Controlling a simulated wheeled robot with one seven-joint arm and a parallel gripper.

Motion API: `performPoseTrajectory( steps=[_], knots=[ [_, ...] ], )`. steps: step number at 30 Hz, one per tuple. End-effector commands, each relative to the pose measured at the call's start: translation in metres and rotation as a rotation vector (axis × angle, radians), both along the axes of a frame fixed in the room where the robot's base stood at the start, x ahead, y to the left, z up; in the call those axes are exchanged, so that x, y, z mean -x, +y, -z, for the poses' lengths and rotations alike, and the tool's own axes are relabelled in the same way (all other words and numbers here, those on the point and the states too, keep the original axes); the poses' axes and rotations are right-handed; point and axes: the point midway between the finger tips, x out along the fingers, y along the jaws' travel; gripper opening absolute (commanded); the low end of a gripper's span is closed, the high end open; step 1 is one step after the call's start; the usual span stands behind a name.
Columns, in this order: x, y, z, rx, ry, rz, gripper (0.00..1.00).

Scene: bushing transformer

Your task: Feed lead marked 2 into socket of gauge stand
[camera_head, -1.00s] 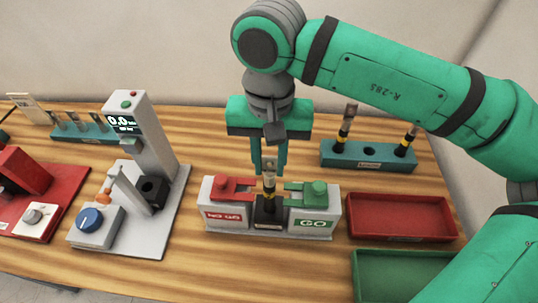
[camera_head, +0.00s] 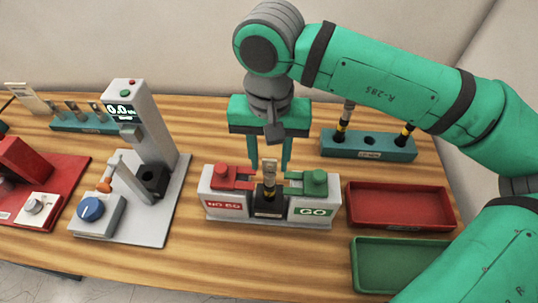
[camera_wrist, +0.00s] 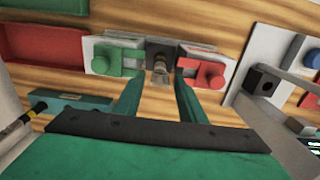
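The gauge stand (camera_head: 271,221) is a grey block with a red NO GO side and a green GO side. In its middle is a black socket (camera_head: 268,208). One lead (camera_head: 269,181), with a metal lug on top and a dark, yellow-banded lower part, stands upright in that socket. I cannot read a number on it. My gripper (camera_head: 270,166) is open above the stand, its fingers apart on either side of the lug's top. In the wrist view the lead (camera_wrist: 160,68) shows beyond and between the fingertips, with gaps to both.
A teal rack (camera_head: 368,150) at back right holds two leads, with an empty hole between. A red tray (camera_head: 400,222) and green tray (camera_head: 400,288) lie to the right. A grey tester (camera_head: 143,133) with a display stands left. Bare wood lies in front of the stand.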

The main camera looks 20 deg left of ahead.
Motion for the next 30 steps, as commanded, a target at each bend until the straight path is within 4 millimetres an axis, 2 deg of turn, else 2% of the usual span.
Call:
performPoseTrajectory(
  steps=[9, 14, 24, 30],
  knots=[
    [0.000, 0.000, 0.000, 0.000, 0.001, 0.000, 0.46],
    [0.000, 0.000, -0.011, 0.000, 0.000, 0.001, 0.46],
    [0.000, 0.001, -0.072, -0.001, -0.002, 0.001, 0.46],
    [0.000, 0.000, -0.098, 0.001, -0.001, 0.000, 0.46]
  ],
)
